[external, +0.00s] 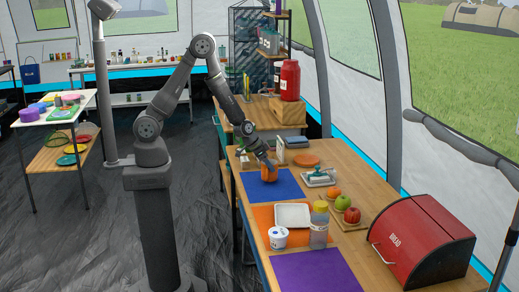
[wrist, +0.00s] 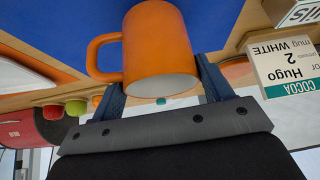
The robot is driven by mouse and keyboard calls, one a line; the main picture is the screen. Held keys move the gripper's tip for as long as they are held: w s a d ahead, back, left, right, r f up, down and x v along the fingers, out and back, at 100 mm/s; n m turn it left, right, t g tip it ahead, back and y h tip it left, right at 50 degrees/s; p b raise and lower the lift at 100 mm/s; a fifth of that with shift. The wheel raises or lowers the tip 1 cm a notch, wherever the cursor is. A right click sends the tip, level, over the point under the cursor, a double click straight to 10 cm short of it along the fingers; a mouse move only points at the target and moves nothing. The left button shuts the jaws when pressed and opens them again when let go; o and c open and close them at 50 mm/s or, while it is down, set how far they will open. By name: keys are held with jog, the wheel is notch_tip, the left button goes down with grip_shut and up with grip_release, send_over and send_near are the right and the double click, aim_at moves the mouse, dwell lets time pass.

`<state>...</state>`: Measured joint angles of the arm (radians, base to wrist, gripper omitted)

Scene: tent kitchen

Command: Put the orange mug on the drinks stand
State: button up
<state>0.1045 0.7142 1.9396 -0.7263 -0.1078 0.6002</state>
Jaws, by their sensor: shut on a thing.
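The orange mug (external: 269,175) is at the far end of the blue mat (external: 272,186) on the near wooden table. My gripper (external: 267,162) reaches down to it from above and is shut on it. In the wrist view, which is upside down, the orange mug (wrist: 160,45) sits between the two fingers of my gripper (wrist: 162,84), its handle to the left. It looks upright. I cannot tell whether it touches the blue mat (wrist: 60,35). I cannot tell for certain which thing is the drinks stand.
A cocoa card (wrist: 285,65) stands close by. A butter dish (external: 319,178), fruit (external: 343,202), a white tray (external: 292,214), a yogurt tub (external: 278,237) and a red bread bin (external: 420,240) share the table.

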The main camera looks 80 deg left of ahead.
jog(key=shift+f, duration=0.6)
jog(key=o, duration=1)
jog(key=shift+f, duration=0.15)
jog(key=shift+s+r, duration=0.15)
jog(key=shift+r, duration=0.3)
jog(key=v, duration=0.6)
jog(key=shift+s+r, duration=0.2)
jog(key=shift+r, duration=0.1)
jog(key=c, duration=1.2)
